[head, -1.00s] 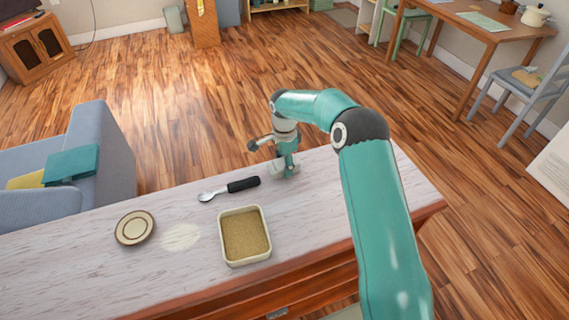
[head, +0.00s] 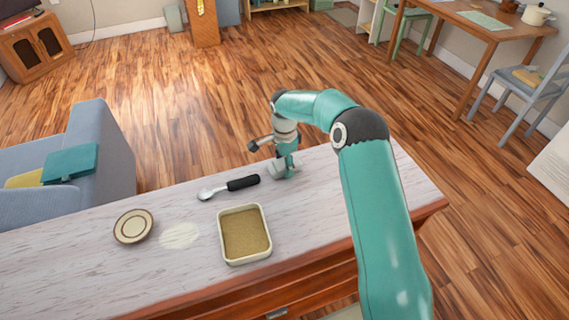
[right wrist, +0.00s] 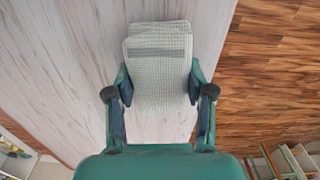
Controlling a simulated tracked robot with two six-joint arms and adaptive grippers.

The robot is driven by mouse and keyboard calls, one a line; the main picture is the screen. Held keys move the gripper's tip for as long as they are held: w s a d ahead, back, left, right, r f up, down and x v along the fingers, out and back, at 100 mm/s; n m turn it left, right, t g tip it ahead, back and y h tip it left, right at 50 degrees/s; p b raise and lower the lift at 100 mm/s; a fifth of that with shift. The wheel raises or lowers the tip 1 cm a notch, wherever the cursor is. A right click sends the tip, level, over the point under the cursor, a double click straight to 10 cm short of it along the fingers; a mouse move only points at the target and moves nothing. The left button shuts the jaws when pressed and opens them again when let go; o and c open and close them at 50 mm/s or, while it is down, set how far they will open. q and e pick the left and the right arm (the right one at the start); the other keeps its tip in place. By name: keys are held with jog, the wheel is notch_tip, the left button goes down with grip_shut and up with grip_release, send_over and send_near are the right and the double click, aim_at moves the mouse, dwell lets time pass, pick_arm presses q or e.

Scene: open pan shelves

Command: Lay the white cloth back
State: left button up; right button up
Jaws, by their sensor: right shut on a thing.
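The white cloth (right wrist: 160,75) has a waffle-like weave and looks folded, with a smaller layer at its far end. It lies between the two fingers of my right gripper (right wrist: 160,98) in the right wrist view, over the pale countertop. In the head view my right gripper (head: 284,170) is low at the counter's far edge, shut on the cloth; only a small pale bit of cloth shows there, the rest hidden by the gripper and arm. My left gripper is not in view.
On the counter (head: 80,265) are a black-handled spoon (head: 230,187), a square tin of tan grains (head: 245,235), a round plate (head: 134,227) and a pale patch (head: 180,236). A blue-grey armchair (head: 105,150) stands beyond. The counter's right end is mostly clear.

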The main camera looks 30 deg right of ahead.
jog(key=shift+f, duration=0.15)
jog(key=o, duration=1.1)
jog(key=shift+r, duration=0.2)
jog(key=shift+r+p, duration=2.35)
jog(key=shift+r, duration=1.5)
notch_tip(320, 180, up, 12)
jog(key=shift+f, duration=0.1)
